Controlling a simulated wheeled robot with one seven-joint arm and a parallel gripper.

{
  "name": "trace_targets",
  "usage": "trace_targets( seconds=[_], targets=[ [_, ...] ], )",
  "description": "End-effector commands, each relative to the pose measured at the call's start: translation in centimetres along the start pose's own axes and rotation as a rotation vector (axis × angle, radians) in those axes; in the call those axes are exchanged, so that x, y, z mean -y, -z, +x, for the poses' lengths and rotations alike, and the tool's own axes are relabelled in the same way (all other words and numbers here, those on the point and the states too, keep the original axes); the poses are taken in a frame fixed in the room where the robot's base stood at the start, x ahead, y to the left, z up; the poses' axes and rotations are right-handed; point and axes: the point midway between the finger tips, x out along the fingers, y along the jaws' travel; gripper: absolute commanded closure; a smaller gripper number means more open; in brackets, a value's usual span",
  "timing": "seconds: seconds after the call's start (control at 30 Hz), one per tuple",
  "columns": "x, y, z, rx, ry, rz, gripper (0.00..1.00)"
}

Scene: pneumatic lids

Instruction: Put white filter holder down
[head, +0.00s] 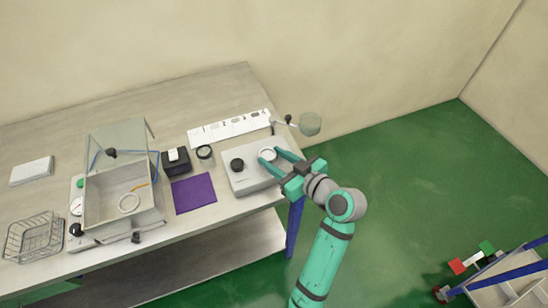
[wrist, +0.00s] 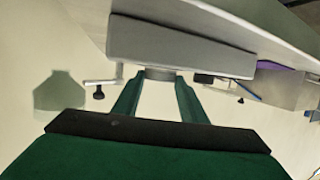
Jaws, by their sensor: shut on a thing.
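The white filter holder (head: 267,154) is a small round white piece on top of the grey box-shaped device (head: 243,181) near the right end of the table. My gripper (head: 271,159) reaches in from the right, with its two green fingers on either side of the holder, shut on it. In the wrist view, my gripper's fingertips (wrist: 159,79) flank a short grey round piece (wrist: 160,73) against the device (wrist: 180,45). I cannot tell whether a small gap is left under the holder.
A black knob (head: 237,165) stands left of the holder. A swing arm with a pale cup (head: 310,123) is behind right. A purple mat (head: 194,194), a black box (head: 176,163), an open-lidded box (head: 104,207) with a white ring, and a wire basket (head: 35,237) lie left.

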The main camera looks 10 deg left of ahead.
Motion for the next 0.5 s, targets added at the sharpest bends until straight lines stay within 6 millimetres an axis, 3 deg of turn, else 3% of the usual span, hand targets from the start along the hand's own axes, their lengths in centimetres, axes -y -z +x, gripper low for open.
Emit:
trace_targets(
  seconds=[0.13, 0.17, 0.2, 0.5],
  targets=[
    [-0.07, -0.37, 0.02, 0.0, -0.001, 0.001, 0.83],
    [-0.08, -0.33, 0.01, 0.0, -0.001, 0.001, 0.54],
    [-0.09, -0.31, 0.0, 0.0, -0.001, 0.001, 0.45],
    [0.0, -0.24, 0.08, 0.0, 0.0, 0.0, 0.43]
  ],
)
